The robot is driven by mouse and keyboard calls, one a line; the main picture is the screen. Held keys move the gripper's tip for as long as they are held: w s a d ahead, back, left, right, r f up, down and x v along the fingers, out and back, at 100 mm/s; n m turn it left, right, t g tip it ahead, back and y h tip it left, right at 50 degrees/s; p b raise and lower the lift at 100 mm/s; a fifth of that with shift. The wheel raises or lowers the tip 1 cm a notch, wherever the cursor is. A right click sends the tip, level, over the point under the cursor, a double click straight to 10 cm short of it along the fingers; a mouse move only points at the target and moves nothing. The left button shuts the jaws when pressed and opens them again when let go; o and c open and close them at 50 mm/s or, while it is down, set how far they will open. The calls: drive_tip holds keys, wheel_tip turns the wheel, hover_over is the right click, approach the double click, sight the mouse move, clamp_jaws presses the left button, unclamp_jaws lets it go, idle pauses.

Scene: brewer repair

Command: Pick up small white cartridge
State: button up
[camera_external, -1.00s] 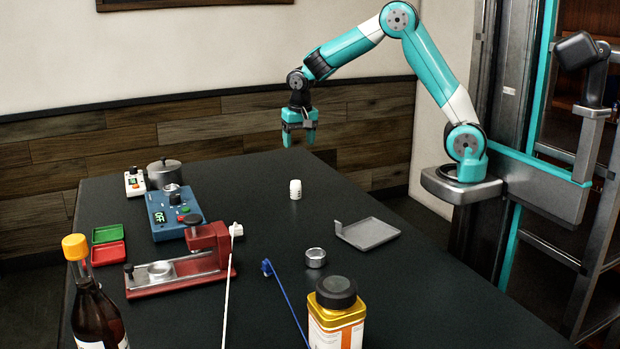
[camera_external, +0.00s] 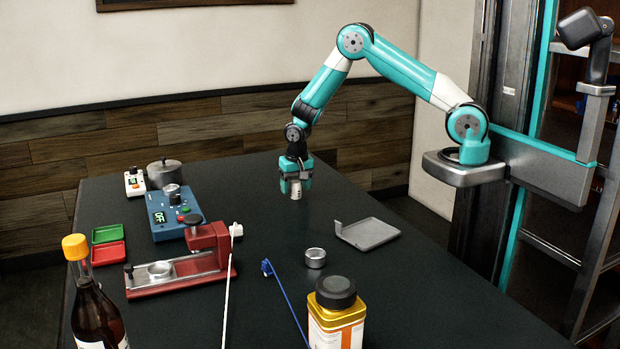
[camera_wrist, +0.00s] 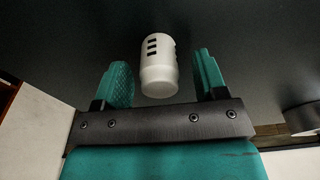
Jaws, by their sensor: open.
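The small white cartridge (camera_external: 296,190) stands on the dark table, partly hidden by my gripper in the external view. In the wrist view the cartridge (camera_wrist: 159,65) is a white cylinder with dark slots on its side. My gripper (camera_external: 296,187) points down right over it, with its teal fingers on either side of it. In the wrist view my gripper (camera_wrist: 163,72) is open, with the cartridge between the fingers and a visible gap on each side.
A grey tray (camera_external: 368,235) and a small metal cup (camera_external: 315,258) lie nearer the camera. A blue device (camera_external: 172,213) and a red stand (camera_external: 205,262) are on the left. The table around the cartridge is clear.

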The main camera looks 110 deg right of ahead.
drive_tip(key=shift+f, duration=0.5)
drive_tip(key=shift+c, duration=0.2)
drive_tip(key=c, duration=1)
drive_tip(key=shift+o, duration=0.2)
drive_tip(key=shift+r, duration=0.1)
